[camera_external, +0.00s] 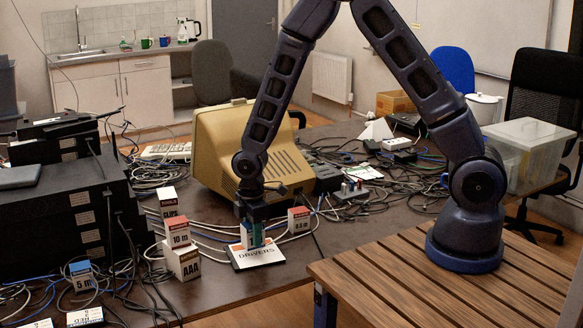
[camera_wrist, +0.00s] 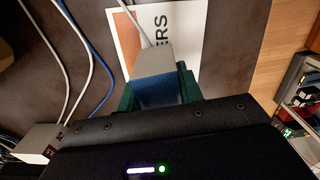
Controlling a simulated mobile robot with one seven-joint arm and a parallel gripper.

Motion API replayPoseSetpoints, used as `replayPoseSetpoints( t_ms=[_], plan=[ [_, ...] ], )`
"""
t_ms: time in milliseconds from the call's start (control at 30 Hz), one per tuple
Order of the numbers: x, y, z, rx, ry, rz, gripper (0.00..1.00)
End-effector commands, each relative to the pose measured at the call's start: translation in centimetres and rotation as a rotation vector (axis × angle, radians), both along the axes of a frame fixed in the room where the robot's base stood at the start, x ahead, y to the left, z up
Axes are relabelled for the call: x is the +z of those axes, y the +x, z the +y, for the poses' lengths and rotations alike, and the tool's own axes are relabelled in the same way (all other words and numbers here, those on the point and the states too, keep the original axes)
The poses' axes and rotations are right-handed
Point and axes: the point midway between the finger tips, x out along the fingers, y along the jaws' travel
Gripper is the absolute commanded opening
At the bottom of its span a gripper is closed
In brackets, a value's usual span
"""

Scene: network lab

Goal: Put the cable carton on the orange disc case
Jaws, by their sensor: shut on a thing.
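The disc case (camera_external: 262,258) is a flat white case with an orange patch and the word DRIVERS, lying on the dark table; it also shows in the wrist view (camera_wrist: 180,22). My gripper (camera_external: 251,232) points down over it, shut on a small carton with pale and blue faces. In the wrist view the carton (camera_wrist: 153,61) sits between the green fingers, in front of the case. The fingers hide much of the carton in the external view. The carton is upright over the case, very low; I cannot tell whether it touches it.
A red-topped carton (camera_external: 299,220) stands right of the case. A 10 m carton (camera_external: 176,233) is stacked on an AAA box (camera_external: 184,262) to the left. A blue-topped 5 m carton (camera_external: 82,275) stands farther left. A beige monitor (camera_external: 220,150) stands behind, with cables around.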

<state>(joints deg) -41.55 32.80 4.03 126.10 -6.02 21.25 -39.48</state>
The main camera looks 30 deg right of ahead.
Motion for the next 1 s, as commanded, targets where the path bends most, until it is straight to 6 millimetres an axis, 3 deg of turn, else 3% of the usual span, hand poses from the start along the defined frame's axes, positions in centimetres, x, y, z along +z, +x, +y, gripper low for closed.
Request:
replayPoseSetpoints(
  t_ms=[133, 567, 600, 667, 1000],
  plan=[
    [-1.8, -0.1, 0.0, 0.002, -0.001, 0.001, 0.1],
    [-2.3, 0.0, 0.0, 0.0, 0.0, 0.0, 0.1],
    [-2.3, 0.0, 0.0, 0.0, 0.0, 0.0, 0.44],
    [-2.3, 0.0, 0.0, 0.0, 0.0, 0.0, 0.56],
    [-2.1, 0.0, 0.0, 0.0, 0.0, 0.0, 0.58]
  ],
)
